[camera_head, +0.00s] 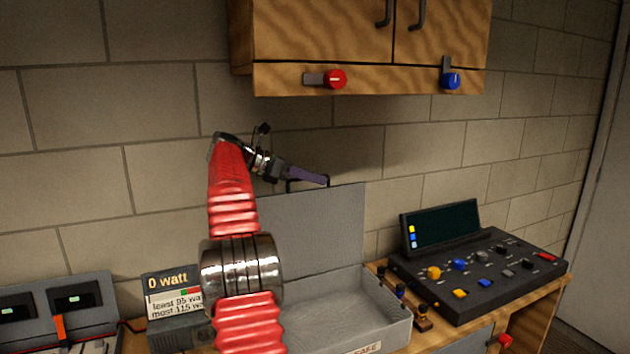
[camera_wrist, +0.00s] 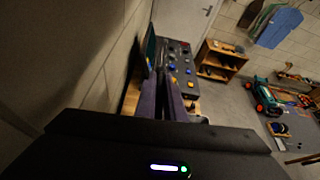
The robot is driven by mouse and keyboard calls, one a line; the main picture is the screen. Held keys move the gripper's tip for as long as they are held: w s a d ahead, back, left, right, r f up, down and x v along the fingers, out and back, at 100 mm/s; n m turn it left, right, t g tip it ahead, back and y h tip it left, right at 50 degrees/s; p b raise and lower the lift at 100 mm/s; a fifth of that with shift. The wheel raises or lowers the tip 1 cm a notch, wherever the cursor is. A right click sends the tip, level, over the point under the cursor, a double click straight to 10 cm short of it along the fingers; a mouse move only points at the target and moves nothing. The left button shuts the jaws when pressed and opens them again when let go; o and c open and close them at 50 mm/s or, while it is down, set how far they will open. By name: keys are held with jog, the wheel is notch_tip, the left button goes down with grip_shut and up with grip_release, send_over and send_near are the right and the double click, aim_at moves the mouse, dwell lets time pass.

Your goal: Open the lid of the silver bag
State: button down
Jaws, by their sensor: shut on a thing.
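The silver bag is a grey box (camera_head: 375,325) with an open top and a label on its front, partly readable. Its lid (camera_head: 335,225) stands upright at the back of the box, near the wall. My gripper (camera_head: 318,180) is at the lid's top edge, shut on the dark lid handle (camera_head: 290,185). My red arm hides the box's left part. In the wrist view, the two purple fingers of my gripper (camera_wrist: 164,88) reach forward, and what lies between their tips is hard to make out.
A wooden cabinet (camera_head: 350,40) hangs above. A black console (camera_head: 480,265) with a screen stands to the right. A "0 watt" display unit (camera_head: 170,300) and a grey panel (camera_head: 70,300) stand to the left. Shelves (camera_wrist: 220,60) and a turquoise car (camera_wrist: 267,98) are farther off.

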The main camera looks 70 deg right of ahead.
jog(key=shift+w+a+f, duration=0.1)
jog(key=shift+w+a, duration=0.05)
jog(key=shift+w, duration=0.1)
jog(key=c, duration=2.1)
grip_release()
jog(key=shift+w, duration=0.1)
jog(key=shift+s, duration=0.2)
jog(key=v, duration=1.3)
jog(key=shift+w+a, duration=0.2)
jog(key=shift+w, duration=0.05)
jog(key=shift+r, duration=0.2)
